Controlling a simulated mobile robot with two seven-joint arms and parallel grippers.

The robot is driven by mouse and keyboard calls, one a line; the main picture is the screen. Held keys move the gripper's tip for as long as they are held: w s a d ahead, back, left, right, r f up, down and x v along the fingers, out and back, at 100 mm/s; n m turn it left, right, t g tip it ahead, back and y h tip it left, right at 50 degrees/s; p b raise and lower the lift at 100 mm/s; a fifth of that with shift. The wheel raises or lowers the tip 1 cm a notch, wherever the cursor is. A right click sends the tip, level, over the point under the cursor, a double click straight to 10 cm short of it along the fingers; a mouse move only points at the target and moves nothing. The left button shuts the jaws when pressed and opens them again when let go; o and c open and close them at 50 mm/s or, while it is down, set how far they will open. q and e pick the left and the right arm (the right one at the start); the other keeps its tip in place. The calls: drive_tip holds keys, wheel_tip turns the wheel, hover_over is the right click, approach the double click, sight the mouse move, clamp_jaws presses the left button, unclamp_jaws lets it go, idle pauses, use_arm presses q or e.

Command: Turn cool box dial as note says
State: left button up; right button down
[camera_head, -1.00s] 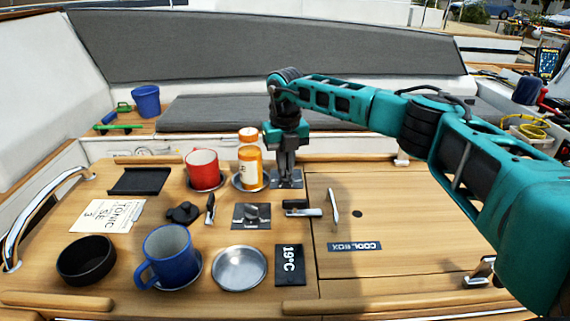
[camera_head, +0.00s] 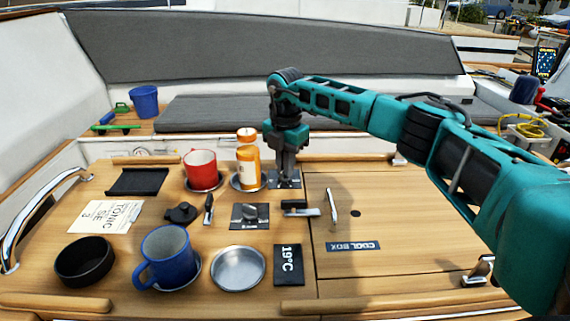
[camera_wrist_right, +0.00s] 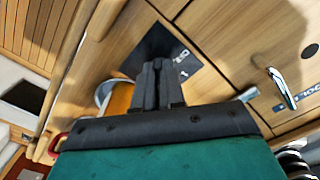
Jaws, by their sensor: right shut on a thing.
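My right gripper (camera_head: 285,178) points straight down at a dark square plate (camera_head: 287,183) at the back of the wooden table. It is shut on a dial there, which the fingers hide. In the right wrist view the closed fingers (camera_wrist_right: 158,75) stand over the dark plate (camera_wrist_right: 172,55), whose pale markings are too small to read. A paper note (camera_head: 106,216) lies at the left, with "TONIC", "SE" and "3" legible. A "COOL BOX" label (camera_head: 353,246) is on the lid at the right. My left gripper is not in view.
A second plate with a knob (camera_head: 250,213) sits in front. An orange bottle (camera_head: 248,172) and a red mug (camera_head: 201,170) stand just left of the gripper. A blue mug (camera_head: 168,255), metal dish (camera_head: 238,268) and "19°C" display (camera_head: 288,262) are nearer. A lid handle (camera_head: 333,208) stands right.

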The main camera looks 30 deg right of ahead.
drive_tip(key=m, duration=0.3)
drive_tip(key=shift+d+r+m, duration=0.1)
drive_tip(key=shift+m, duration=0.3)
drive_tip(key=shift+s+m, duration=0.15)
drive_tip(key=shift+m, duration=1.65)
drive_tip(key=c, duration=1.2)
unclamp_jaws()
wheel_tip(320, 180, up, 13)
drive_tip(key=shift+f, duration=0.1)
drive_tip(key=shift+s+f, duration=0.1)
